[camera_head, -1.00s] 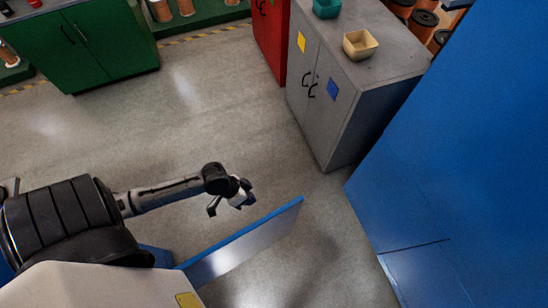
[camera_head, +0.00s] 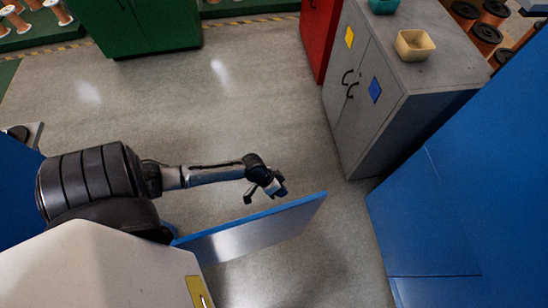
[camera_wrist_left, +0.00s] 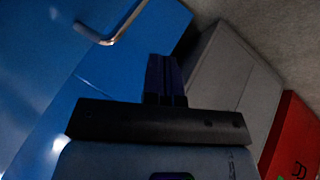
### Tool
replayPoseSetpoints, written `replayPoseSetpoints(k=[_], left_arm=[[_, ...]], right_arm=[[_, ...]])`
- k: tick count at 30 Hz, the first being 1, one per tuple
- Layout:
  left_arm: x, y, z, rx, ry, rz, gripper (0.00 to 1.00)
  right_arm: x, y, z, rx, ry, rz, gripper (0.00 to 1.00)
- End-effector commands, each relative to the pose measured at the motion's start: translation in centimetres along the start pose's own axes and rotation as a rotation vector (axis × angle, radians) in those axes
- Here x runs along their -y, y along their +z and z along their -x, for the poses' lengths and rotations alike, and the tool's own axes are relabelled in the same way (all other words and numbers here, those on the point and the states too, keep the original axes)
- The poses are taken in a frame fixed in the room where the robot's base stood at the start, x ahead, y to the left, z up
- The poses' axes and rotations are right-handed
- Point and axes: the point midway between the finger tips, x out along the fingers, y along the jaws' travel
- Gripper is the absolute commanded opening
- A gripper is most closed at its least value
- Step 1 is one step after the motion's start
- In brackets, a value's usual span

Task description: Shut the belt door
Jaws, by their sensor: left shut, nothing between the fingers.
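The belt door (camera_head: 250,231) stands open as a thin panel with a blue top edge and a silver-grey face. It juts out over the floor at the lower middle of the head view. My left gripper (camera_head: 266,191) is just beyond its blue edge, near the free end; contact cannot be told. In the left wrist view the gripper's fingers (camera_wrist_left: 165,80) are together and empty. A blue surface with a bent metal handle (camera_wrist_left: 122,25) lies beside them at upper left; whether this is the belt door is unclear. My right gripper is not in view.
A grey cabinet (camera_head: 385,110) with a beige bin (camera_head: 412,45) on top stands beyond the door. A big blue cabinet or machine body (camera_head: 440,200) fills the right. Red (camera_head: 318,35) and green cabinets (camera_head: 150,22) are at the back. The floor between is clear.

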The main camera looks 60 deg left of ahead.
Motion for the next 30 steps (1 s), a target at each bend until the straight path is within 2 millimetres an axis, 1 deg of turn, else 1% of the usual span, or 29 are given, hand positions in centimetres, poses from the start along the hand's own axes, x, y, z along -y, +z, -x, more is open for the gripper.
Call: replayPoseSetpoints(k=[1, 2, 3, 6, 12, 30], left_arm=[[0.0, 0.0, -1.1, -0.001, 0.001, 0.001, 0.00], [0.0, 0.0, -1.5, -0.001, 0.001, 0.000, 0.00], [-0.7, 0.0, -1.6, -0.001, 0.003, 0.000, 0.00], [-1.9, -0.1, -2.1, -0.002, 0.002, 0.000, 0.00], [-3.1, 0.0, -2.8, 0.000, -0.001, -0.001, 0.00], [-3.7, 0.2, -3.0, 0.002, 0.000, -0.003, 0.00]], right_arm=[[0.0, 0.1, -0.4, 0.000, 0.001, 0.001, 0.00], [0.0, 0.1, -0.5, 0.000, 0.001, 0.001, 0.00], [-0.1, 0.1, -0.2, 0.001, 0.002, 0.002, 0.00], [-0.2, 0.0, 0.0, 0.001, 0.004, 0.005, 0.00], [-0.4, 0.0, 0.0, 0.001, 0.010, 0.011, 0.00], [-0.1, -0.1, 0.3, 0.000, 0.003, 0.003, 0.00]])
